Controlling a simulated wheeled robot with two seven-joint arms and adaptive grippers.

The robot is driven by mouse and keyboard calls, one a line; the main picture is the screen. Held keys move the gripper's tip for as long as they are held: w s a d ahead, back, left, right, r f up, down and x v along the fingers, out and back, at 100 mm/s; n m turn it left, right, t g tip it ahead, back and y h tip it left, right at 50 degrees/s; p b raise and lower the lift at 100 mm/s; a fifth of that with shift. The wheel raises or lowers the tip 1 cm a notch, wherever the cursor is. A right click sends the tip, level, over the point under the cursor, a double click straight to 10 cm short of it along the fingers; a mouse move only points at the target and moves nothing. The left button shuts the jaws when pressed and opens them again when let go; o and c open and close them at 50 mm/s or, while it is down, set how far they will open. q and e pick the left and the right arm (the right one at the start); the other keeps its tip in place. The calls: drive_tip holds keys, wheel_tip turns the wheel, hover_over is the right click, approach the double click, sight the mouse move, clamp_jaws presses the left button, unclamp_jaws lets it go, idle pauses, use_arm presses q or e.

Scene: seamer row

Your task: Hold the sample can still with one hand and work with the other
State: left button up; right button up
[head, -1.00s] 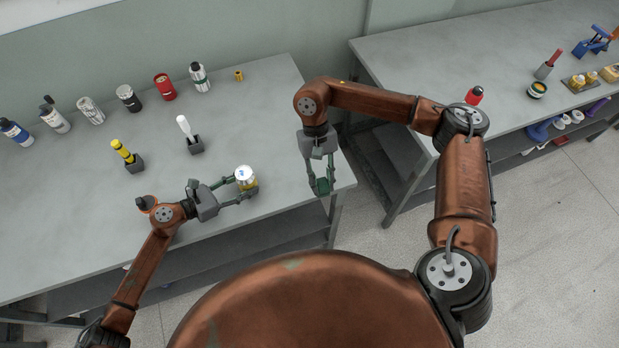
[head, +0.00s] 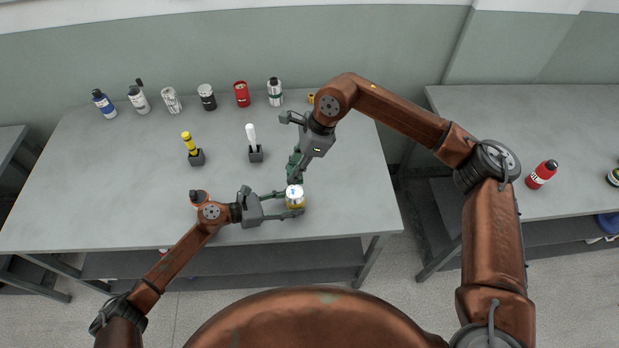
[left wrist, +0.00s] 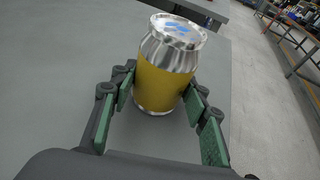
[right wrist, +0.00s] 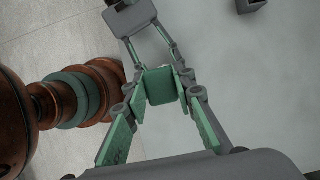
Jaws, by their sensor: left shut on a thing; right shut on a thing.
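The sample can (head: 295,199) is yellow with a silver top and blue marks on its lid. It stands upright near the table's front edge; the left wrist view shows it (left wrist: 163,80) between the green finger pads. My left gripper (head: 292,205) is shut on the can from the left. My right gripper (head: 296,166) is shut on a small green block (right wrist: 160,86) and points down just behind the can. The block is hard to tell from the green pads in the head view. The can is not visible in the right wrist view, where my left gripper's fingers show beyond the block.
A yellow-handled tool (head: 189,142) and a white-handled tool (head: 251,134) stand in dark holders behind my left arm. Several bottles and cans, including a red can (head: 241,94), line the back. A red bottle (head: 541,174) stands on the right table, across a gap.

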drive_tip(key=shift+w+a, duration=0.1)
drive_tip(key=shift+a, duration=0.05)
drive_tip(key=shift+f, duration=2.8)
drive_tip(key=shift+f, duration=0.6)
